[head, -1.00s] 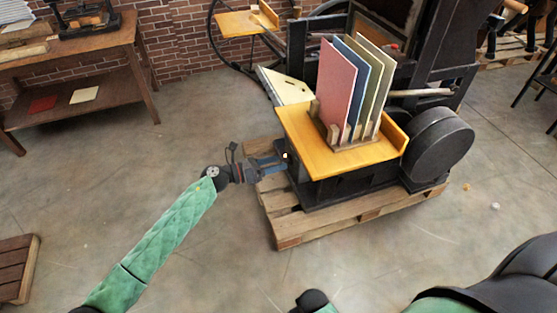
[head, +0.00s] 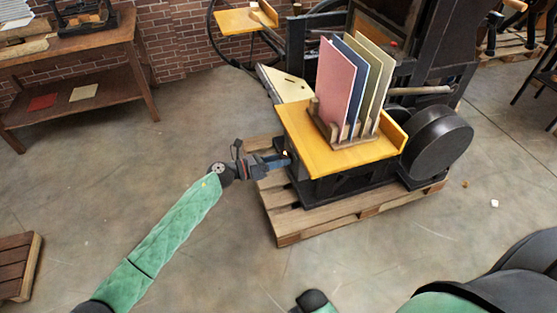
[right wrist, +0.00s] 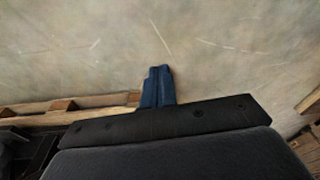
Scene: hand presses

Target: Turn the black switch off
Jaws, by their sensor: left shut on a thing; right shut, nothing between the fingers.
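The press (head: 345,185) stands on a wooden pallet, with a yellow board (head: 310,150) on top. My left gripper (head: 284,160) is at the press's left side, just below the edge of the yellow board. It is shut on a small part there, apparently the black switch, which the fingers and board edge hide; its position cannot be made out. A tiny pale spot shows just above the fingertips. My right gripper (right wrist: 158,74) shows in the right wrist view, shut and empty above the bare floor, away from the press.
Upright coloured boards (head: 343,85) stand in a wooden rack on the yellow board. A black drum (head: 438,142) is at the press's right. The pallet (head: 330,226) sticks out in front. A brown table (head: 75,55) stands at back left.

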